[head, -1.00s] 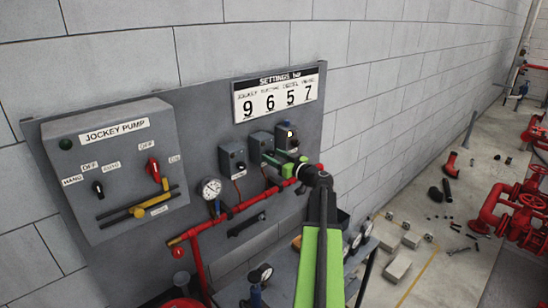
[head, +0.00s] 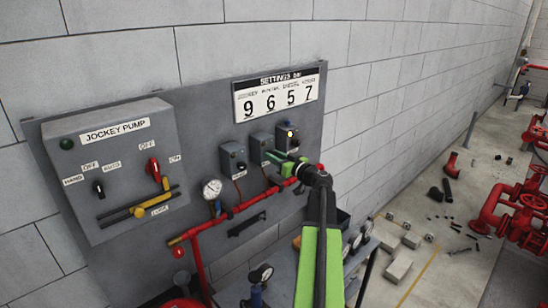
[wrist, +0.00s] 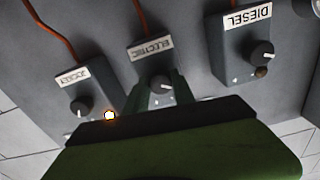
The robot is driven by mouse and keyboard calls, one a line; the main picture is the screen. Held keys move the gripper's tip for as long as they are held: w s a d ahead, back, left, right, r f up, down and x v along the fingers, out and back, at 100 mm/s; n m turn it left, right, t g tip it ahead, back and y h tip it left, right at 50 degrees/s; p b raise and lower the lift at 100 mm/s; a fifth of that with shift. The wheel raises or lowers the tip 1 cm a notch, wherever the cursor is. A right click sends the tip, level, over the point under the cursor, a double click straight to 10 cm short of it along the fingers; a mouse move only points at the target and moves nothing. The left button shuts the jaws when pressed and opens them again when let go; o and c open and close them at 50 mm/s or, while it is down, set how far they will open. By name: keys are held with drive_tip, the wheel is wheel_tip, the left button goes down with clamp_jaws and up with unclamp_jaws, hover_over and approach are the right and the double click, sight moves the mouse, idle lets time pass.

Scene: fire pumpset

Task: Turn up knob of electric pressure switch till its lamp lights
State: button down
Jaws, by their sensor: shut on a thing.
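The electric pressure switch is the middle of three grey boxes, labelled ELECTRIC, in the wrist view (wrist: 150,58); its box also shows in the head view (head: 261,146). Its knob (wrist: 160,83) is dark with a pale pointer mark and sits between my two green fingers. My gripper (wrist: 160,92) is shut on this knob; it also shows in the head view (head: 271,156). The electric switch's lamp is hard to make out between the fingers, and I see no glow there.
The jockey switch (wrist: 83,92) beside it has a lit yellow lamp (wrist: 109,115). The diesel switch (wrist: 243,45) on the other side has a dark lamp (wrist: 262,72). A red pipe (head: 240,207) runs below the boxes. A settings board (head: 279,92) hangs above.

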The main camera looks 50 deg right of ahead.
drive_tip(key=c, duration=1.1)
unclamp_jaws()
drive_tip(key=shift+o, duration=0.2)
drive_tip(key=s+a, duration=0.1)
drive_tip(key=s, duration=1.6)
drive_tip(key=shift+s, duration=0.2)
drive_tip(key=shift+a, duration=0.1)
